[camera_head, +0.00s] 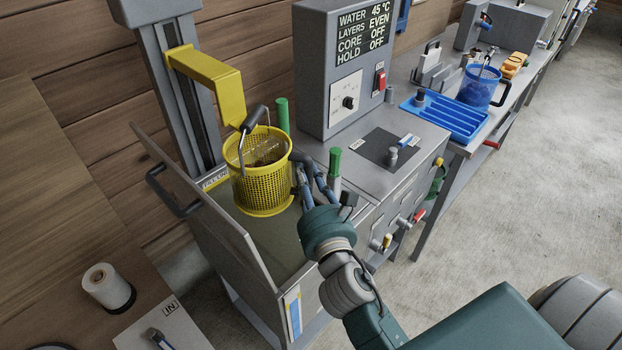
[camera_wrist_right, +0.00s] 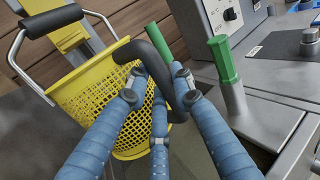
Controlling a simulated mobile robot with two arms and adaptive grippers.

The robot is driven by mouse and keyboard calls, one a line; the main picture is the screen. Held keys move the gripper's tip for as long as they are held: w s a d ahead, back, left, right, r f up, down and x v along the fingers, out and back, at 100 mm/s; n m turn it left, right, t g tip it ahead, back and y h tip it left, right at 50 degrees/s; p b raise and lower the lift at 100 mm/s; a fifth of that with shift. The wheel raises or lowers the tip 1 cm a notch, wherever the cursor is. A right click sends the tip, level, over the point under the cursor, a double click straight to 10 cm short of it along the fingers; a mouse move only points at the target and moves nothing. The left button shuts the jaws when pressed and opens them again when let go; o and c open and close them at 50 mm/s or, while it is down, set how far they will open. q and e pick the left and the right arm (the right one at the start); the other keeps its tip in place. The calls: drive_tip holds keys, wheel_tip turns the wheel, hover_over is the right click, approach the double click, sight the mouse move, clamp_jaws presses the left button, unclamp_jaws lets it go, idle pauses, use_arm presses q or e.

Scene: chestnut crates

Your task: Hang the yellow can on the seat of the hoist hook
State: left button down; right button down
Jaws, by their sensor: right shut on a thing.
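The yellow can (camera_head: 262,190) is a perforated basket with a metal bail and a black grip (camera_head: 253,119). It stands upright over the open tank (camera_head: 238,240); I cannot tell if its base touches anything. The yellow hoist hook (camera_head: 208,72) reaches out from the grey column, its lower end right beside the bail grip. I cannot tell whether the grip rests in the hook's seat. My right gripper (camera_head: 311,178) is shut on the can's dark side handle (camera_wrist_right: 158,62); the can also shows in the right wrist view (camera_wrist_right: 95,95). My left gripper is out of view.
Green-topped posts (camera_head: 335,163) stand close to my right gripper. The grey control box (camera_head: 340,75) rises behind. A grey panel (camera_head: 205,200) with a black handle lines the tank's left side. A blue tray (camera_head: 445,116) and blue basket (camera_head: 478,88) are on the right bench.

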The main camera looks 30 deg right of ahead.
drive_tip(key=shift+w+a+r, duration=0.15)
drive_tip(key=shift+w+a, duration=0.05)
drive_tip(key=shift+w, duration=0.25)
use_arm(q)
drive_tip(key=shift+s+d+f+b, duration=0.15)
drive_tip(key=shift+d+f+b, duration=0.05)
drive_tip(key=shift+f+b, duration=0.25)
use_arm(e)
drive_tip(key=shift+w+a+f, duration=0.2)
drive_tip(key=shift+w+a, duration=0.05)
drive_tip(key=shift+w, duration=0.45)
drive_tip(key=shift+w+a+f, duration=0.2)
drive_tip(key=shift+w, duration=0.45)
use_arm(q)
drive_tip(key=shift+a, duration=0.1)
use_arm(e)
drive_tip(key=shift+w+a+f, duration=0.15)
drive_tip(key=shift+a+f, duration=0.05)
drive_tip(key=shift+f, duration=0.1)
